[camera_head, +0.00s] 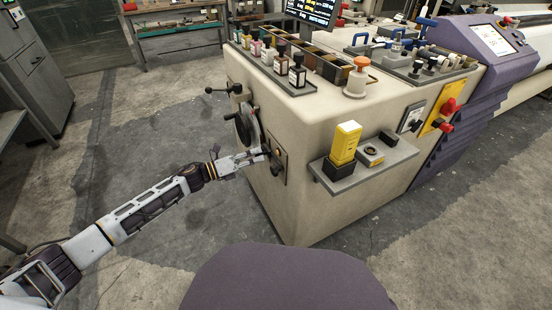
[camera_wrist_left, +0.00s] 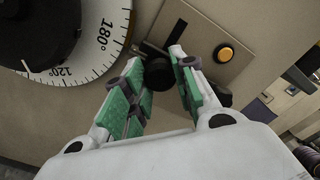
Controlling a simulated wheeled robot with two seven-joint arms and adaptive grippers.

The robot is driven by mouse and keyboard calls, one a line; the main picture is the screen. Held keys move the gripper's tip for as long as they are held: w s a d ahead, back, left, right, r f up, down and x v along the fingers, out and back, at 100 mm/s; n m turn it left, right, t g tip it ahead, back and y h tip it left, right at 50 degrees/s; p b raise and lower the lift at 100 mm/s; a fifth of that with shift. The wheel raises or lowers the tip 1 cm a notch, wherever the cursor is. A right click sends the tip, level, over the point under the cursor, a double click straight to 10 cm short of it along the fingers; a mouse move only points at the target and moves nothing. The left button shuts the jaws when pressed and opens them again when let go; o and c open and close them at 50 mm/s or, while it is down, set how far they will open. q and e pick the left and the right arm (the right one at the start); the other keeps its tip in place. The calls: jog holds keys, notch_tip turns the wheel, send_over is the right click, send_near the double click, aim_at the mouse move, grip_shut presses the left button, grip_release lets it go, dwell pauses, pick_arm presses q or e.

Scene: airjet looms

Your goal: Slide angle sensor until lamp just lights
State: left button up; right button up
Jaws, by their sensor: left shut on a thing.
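The angle sensor's black knob (camera_wrist_left: 158,75) sits at a dark slot in a beige plate (camera_wrist_left: 197,28) on the machine's side. My left gripper (camera_wrist_left: 157,62) is shut on this knob, with a green-padded finger on either side. In the head view my left gripper (camera_head: 263,154) reaches the plate (camera_head: 279,168) from the left. The round lamp (camera_wrist_left: 224,54) is on the plate to the right of the knob and looks orange; I cannot tell surely whether it is lit. My right gripper is not in view.
A white degree dial (camera_wrist_left: 100,40) with a black hub is left of the plate. In the head view a handwheel (camera_head: 247,125) and lever handle (camera_head: 224,90) are close to my left gripper. A grey shelf (camera_head: 376,175) holding a yellow block (camera_head: 345,142) juts out to the right.

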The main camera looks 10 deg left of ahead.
pick_arm(q)
jog(key=shift+w+a+r, duration=0.1)
dwell(0.7)
jog(key=o, duration=1)
jog(key=shift+v, duration=3.5)
jog(key=shift+s+a, duration=0.1)
jog(key=shift+s, duration=0.1)
jog(key=shift+v, duration=5.8)
